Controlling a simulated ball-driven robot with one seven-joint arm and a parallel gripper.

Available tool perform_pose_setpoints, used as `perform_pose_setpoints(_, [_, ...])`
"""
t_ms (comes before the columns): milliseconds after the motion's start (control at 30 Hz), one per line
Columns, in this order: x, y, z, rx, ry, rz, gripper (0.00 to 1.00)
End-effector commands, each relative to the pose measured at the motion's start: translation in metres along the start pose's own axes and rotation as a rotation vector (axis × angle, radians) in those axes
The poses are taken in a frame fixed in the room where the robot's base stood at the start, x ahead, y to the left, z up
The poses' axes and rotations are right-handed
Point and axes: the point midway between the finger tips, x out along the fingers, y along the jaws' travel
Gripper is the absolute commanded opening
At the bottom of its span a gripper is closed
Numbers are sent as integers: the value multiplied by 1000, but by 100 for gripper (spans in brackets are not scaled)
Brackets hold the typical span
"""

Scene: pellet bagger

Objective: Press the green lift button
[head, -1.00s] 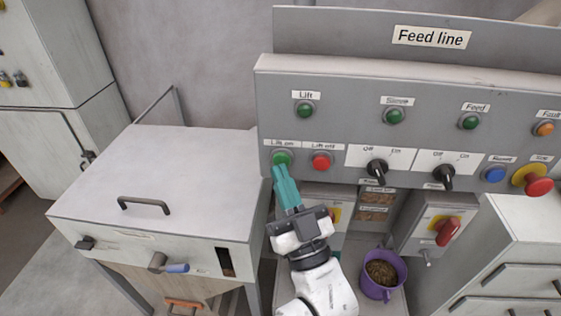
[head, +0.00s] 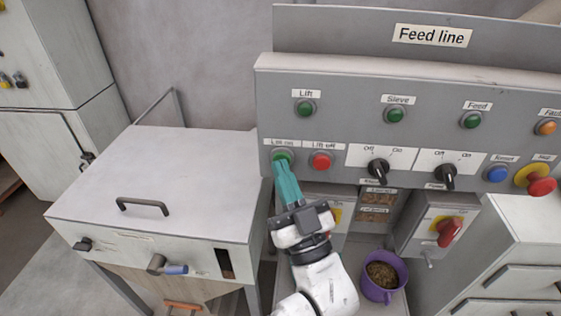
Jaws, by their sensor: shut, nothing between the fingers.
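The green lift button (head: 282,155) is at the lower left of the grey control panel, under a small label that reads "Lift on". My gripper (head: 281,164) has its teal fingers shut, with nothing between them. The fingertips lie over the lower part of the button and hide it. I cannot tell whether they touch it or whether it is pressed in. The green lift lamp (head: 305,108) is higher on the panel, under the label "Lift".
The red "Lift off" button (head: 321,161) sits just right of the green one. Black selector knobs (head: 378,171) and a blue button (head: 497,174) are farther right. A grey cabinet with a handle (head: 143,207) stands left. A purple bucket (head: 383,284) stands below the panel.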

Motion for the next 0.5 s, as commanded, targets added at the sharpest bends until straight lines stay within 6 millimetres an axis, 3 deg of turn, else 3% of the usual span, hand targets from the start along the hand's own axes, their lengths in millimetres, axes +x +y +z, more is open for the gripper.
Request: perform_pose_setpoints(500, [-4, -4, -4, 1, -2, 0, 0])
